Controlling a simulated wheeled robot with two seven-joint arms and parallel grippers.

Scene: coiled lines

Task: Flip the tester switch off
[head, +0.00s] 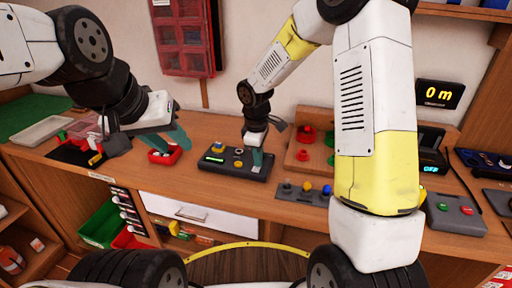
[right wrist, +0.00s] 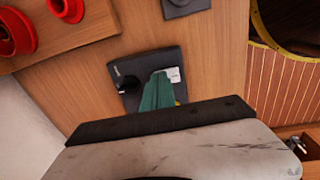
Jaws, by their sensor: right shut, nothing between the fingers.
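A dark box (head: 210,172) that looks like the tester sits on the wooden bench, with a small lit green display, a yellow button and a knob on top. My right gripper (head: 256,163) is shut and empty, its green fingers pointing down at the box's right part. In the right wrist view the fingers (right wrist: 158,92) overlap the box (right wrist: 172,58), beside a black knob or switch and a white label. The fingers hide part of the top; I cannot tell whether they touch it. My left gripper (head: 167,140) is open and empty above a small red tray (head: 165,157).
A display reading "0 m" (head: 439,94) and a device showing "OFF" (head: 431,169) stand at the far right.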

